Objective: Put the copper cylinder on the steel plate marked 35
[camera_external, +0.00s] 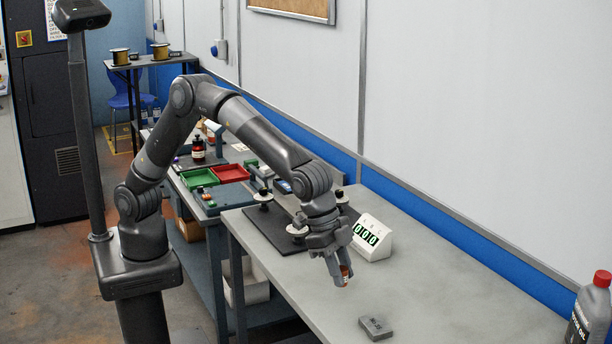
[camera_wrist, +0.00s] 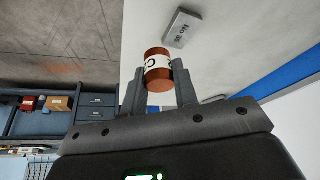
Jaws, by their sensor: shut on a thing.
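The copper cylinder (camera_wrist: 158,80) is between the two fingers of my gripper (camera_wrist: 159,72) in the wrist view. It has a white label band with a dark letter, perhaps a C. In the external view the cylinder (camera_external: 345,279) shows small at the fingertips of my gripper (camera_external: 339,268), above the grey bench. My gripper is shut on it. The steel plate (camera_external: 376,328) is a small grey block lying on the bench, nearer the camera than my gripper. It also shows in the wrist view (camera_wrist: 181,30), apart from the cylinder; its marking looks like "No 35".
A white display box (camera_external: 371,238) reading 000 stands behind my gripper, beside a dark board (camera_external: 296,240). A bottle with a red cap (camera_external: 590,312) stands at the right edge. Red (camera_external: 229,172) and green (camera_external: 199,179) trays lie farther back. The bench around the plate is clear.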

